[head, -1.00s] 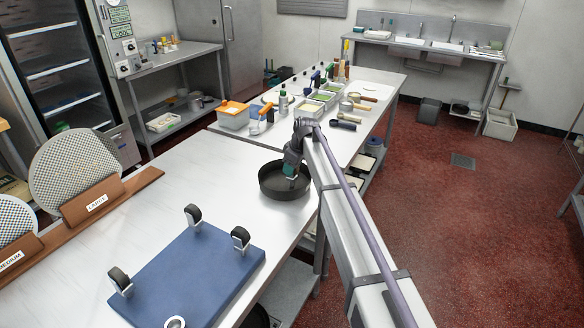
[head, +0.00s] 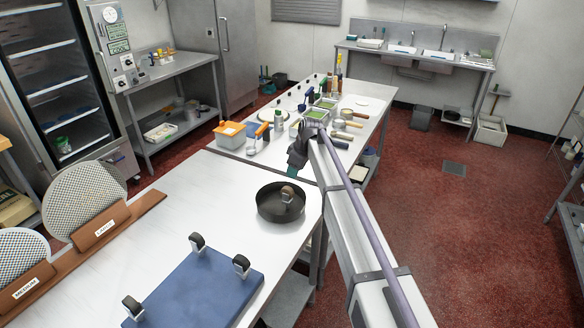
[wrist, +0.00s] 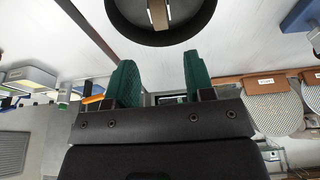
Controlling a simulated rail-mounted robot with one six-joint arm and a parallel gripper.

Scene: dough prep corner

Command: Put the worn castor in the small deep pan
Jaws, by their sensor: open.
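The dark round pan (head: 265,213) stands on the white worktop, near its right edge. The worn castor (head: 286,195), with a brownish wheel and pale metal fork, is inside the pan. In the wrist view the castor (wrist: 158,14) shows within the dark pan (wrist: 185,36) at the top, partly cut off by the frame. My gripper (head: 292,172) is beyond the pan and higher, clear of it. In the wrist view my gripper (wrist: 159,75) has its two green fingers spread with nothing between them.
A blue upturned platform (head: 200,290) with several black-wheeled castors lies at the front of the worktop. Brown racks (head: 120,225) with patterned discs stand at the left. Beyond, a second table holds an orange-topped tub (head: 229,134), bottles and tools. The worktop around the pan is clear.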

